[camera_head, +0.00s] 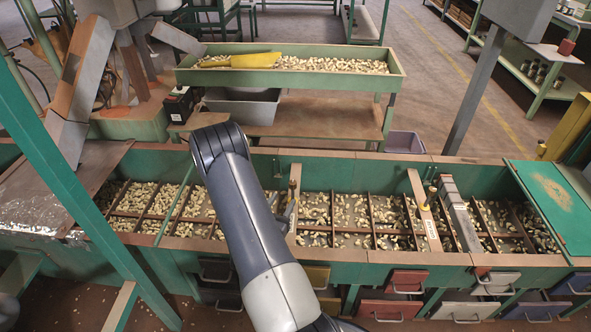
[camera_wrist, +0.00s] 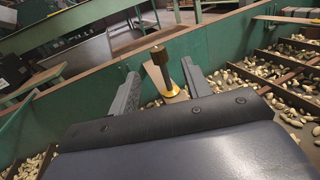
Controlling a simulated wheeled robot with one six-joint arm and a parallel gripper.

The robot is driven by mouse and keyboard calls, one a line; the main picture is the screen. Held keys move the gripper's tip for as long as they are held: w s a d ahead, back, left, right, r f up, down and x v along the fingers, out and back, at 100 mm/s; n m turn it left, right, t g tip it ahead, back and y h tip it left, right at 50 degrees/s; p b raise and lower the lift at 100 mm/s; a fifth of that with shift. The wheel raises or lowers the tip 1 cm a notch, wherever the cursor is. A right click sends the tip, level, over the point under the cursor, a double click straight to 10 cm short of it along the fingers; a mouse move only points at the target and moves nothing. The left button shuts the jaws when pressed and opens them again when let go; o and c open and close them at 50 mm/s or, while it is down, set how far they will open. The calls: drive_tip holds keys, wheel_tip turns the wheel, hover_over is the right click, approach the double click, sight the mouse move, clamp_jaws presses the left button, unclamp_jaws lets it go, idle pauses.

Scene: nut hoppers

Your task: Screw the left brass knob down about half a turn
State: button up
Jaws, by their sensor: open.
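The left brass knob (camera_head: 293,186) stands upright on a wooden crosspiece over the hopper trough in the head view. In the wrist view the brass knob (camera_wrist: 171,86) shows a dark brown top and a golden lower part. My gripper (camera_wrist: 159,70) is open, with one grey finger on each side of the knob in that picture. Gaps show between the knob and both fingers; I cannot tell how deep it sits between them. In the head view my gripper (camera_head: 283,207) is beside the knob, partly hidden by my arm. A second brass knob (camera_head: 431,192) stands farther right.
The green trough (camera_head: 345,178) is split by thin dividers into compartments of nuts. A metal bar (camera_head: 460,214) crosses it at the right. Behind stands a green tray table (camera_head: 400,76) with a yellow scoop (camera_head: 256,60). Coloured drawers (camera_head: 408,281) line the front.

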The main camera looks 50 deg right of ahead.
sight(294, 181)
drive_tip(key=b+x, duration=0.1)
drive_tip(key=x, duration=1)
drive_tip(key=shift+w+d+f, duration=0.15)
drive_tip(key=shift+w+d, duration=0.05)
drive_tip(key=shift+w, duration=0.05)
drive_tip(key=shift+c, duration=0.5)
drive_tip(key=c, duration=0.9)
